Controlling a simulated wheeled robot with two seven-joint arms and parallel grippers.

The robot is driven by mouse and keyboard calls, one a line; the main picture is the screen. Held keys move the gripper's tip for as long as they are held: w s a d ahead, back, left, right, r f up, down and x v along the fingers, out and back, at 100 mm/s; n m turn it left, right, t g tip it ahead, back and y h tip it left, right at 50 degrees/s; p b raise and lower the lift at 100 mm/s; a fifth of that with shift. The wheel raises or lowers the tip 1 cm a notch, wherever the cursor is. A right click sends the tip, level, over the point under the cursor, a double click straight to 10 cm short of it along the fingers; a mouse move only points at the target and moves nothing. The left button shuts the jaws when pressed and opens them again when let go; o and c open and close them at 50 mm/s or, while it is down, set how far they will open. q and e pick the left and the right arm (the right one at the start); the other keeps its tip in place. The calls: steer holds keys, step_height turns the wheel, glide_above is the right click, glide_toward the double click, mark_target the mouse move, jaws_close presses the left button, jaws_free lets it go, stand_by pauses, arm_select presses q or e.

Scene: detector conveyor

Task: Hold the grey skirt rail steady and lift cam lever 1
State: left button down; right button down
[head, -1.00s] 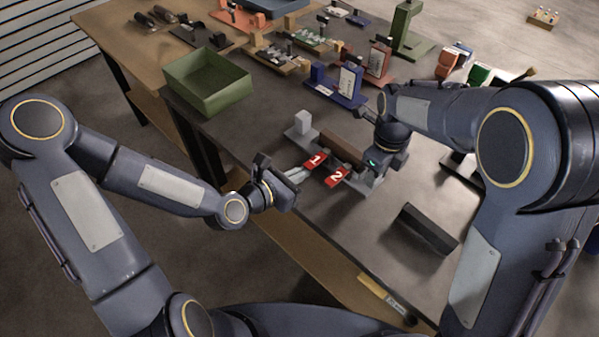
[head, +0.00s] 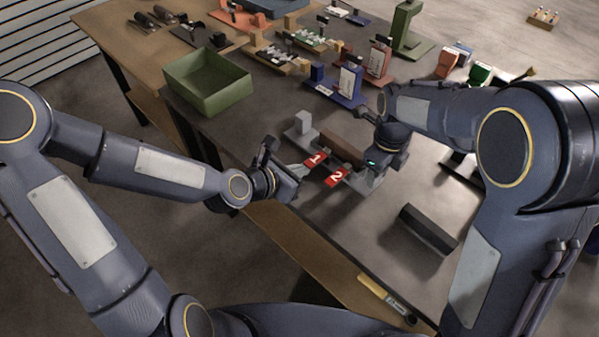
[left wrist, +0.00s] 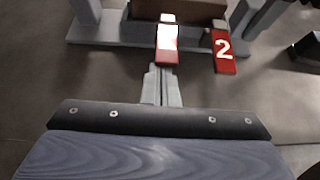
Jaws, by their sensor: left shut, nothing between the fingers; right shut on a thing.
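Cam lever 1 (head: 316,160) is a red tab with a white 1, at the front of a grey fixture. In the left wrist view the lever 1 tab (left wrist: 167,45) has a washed-out face. My left gripper (head: 306,168) is shut and empty; in the left wrist view its fingertips (left wrist: 161,70) lie just below the tab's near end, and I cannot tell if they touch it. The grey skirt rail (left wrist: 118,37) runs behind the levers. My right gripper (head: 373,172) is shut on the rail at its right end, its fingers mostly hidden.
Red lever 2 (head: 336,177) sits close to the right of lever 1. A brown block (head: 341,149) lies behind both. A black block (head: 428,229) is at the front right, a green bin (head: 207,85) at the back left. Several other fixtures stand further back.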

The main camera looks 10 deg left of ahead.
mark_target(312, 159)
arm_select(q)
steer(key=shift+d+r, duration=0.1)
steer(key=shift+r, duration=0.6)
steer(key=shift+w+d+r+g, duration=0.1)
steer(key=shift+r+g, duration=0.05)
steer(key=shift+r, duration=0.2)
steer(key=shift+w+d+r+g, duration=0.1)
steer(key=shift+r+g, duration=0.05)
steer(key=shift+r, duration=0.2)
steer(key=shift+a+r, duration=0.1)
steer(key=shift+r, duration=0.8)
steer(key=shift+s+a+r, duration=0.1)
steer(key=shift+a+r, duration=0.1)
steer(key=shift+r, duration=0.1)
steer(key=s+a, duration=0.8)
steer(key=s, duration=0.3)
steer(key=shift+a+r, duration=0.3)
